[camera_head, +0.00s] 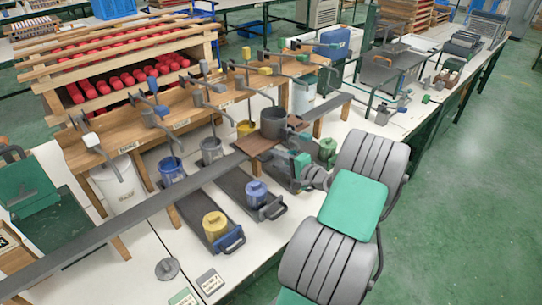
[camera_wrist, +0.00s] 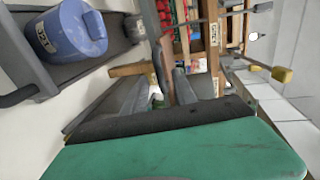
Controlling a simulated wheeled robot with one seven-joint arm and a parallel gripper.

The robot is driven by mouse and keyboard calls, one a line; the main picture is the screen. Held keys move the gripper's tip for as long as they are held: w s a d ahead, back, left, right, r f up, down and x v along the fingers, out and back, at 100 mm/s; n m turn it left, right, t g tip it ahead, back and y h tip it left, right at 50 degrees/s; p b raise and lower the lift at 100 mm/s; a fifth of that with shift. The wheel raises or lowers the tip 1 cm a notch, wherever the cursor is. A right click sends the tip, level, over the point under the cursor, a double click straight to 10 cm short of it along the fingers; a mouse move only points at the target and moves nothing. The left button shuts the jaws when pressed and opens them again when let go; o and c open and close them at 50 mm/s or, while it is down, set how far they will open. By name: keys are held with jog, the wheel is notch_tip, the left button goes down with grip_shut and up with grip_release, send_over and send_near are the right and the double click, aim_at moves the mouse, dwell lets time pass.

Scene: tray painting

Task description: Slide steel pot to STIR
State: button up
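The steel pot (camera_head: 273,122) is a dark grey cylinder standing upright on a brown plate (camera_head: 255,145) over the long grey rail (camera_head: 150,205). My gripper (camera_head: 293,158) is just below and to the right of the pot in the head view, near the plate's edge. In the wrist view its two grey fingers (camera_wrist: 157,92) stand apart with a gap between them, and I see nothing clearly held. The pot cannot be made out in the wrist view. I cannot read a STIR label in either view.
A yellow pot (camera_head: 214,225) and a blue pot (camera_head: 256,192) sit on dark trays in front of the rail. A green pot (camera_head: 328,148) stands to the right of my gripper. A wooden bench (camera_head: 95,150) with levers runs behind the rail.

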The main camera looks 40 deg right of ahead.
aim_at(272, 157)
jog(key=x, duration=0.3)
jog(key=shift+w+f, duration=0.1)
jog(key=shift+w, duration=0.3)
grip_shut()
dwell(1.1)
